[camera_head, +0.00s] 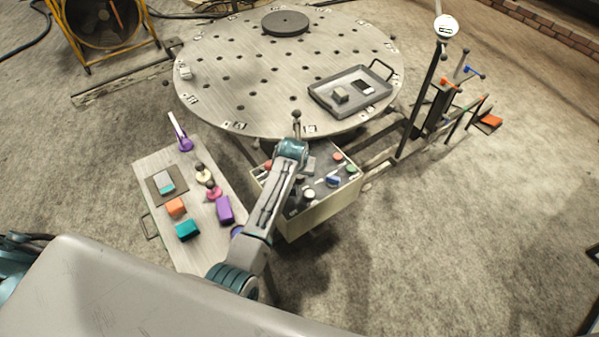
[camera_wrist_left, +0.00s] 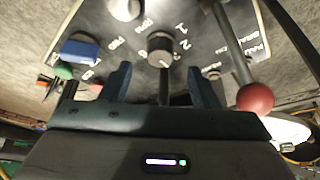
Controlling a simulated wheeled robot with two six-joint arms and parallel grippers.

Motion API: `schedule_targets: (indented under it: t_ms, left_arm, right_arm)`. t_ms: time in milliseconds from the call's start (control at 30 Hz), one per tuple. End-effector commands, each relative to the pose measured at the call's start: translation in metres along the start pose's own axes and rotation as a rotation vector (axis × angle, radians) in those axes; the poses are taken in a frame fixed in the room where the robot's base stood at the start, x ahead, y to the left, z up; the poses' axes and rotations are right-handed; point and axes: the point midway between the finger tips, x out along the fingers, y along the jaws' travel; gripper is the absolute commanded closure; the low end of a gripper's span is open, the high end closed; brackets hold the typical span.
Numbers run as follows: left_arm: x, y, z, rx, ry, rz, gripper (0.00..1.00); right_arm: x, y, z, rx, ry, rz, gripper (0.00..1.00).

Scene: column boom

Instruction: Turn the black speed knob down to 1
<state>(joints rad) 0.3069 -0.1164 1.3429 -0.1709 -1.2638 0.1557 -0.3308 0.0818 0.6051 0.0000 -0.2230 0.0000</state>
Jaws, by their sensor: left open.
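The black speed knob (camera_wrist_left: 160,46) is in the wrist view, on a dark panel with white markings around it. A 1 and a 2 are printed to its upper right. A small light mark shows low on the knob, but I cannot read its exact setting. My left gripper (camera_wrist_left: 161,72) is open, with one finger to each side just below the knob in the picture, and it appears empty. In the head view my left arm reaches over the control box (camera_head: 312,218), and hides part of its panel. My right gripper is not in view.
Near the knob are a red ball lever (camera_wrist_left: 255,98), a blue knob (camera_wrist_left: 82,48), a green knob (camera_wrist_left: 65,70) and a pale knob (camera_wrist_left: 125,9). A round holed table (camera_head: 230,75) stands behind the box. A side table (camera_head: 190,218) with several small objects is at left.

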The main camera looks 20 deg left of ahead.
Motion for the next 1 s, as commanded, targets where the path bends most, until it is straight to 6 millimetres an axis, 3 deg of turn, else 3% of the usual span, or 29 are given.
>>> schedule_targets:
  t_ms: [300, 467, 700, 933, 1000]
  left_arm:
    - [0.038, 0.0, -0.001, 0.0, 0.001, 0.0, 0.44]
    - [0.043, 0.0, 0.0, 0.0, 0.001, 0.0, 0.44]
    - [0.044, 0.0, 0.0, 0.0, 0.001, 0.0, 0.44]
    - [0.044, 0.0, 0.0, 0.0, 0.001, 0.0, 0.88]
    - [0.044, 0.0, 0.0, -0.001, 0.001, 0.0, 0.89]
  right_arm:
    - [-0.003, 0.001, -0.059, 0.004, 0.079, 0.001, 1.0]
    - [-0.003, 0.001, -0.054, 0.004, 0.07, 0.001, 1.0]
    - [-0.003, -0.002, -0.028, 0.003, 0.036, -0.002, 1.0]
    - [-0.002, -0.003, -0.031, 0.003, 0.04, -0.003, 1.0]
    - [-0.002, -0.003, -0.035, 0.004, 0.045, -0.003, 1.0]
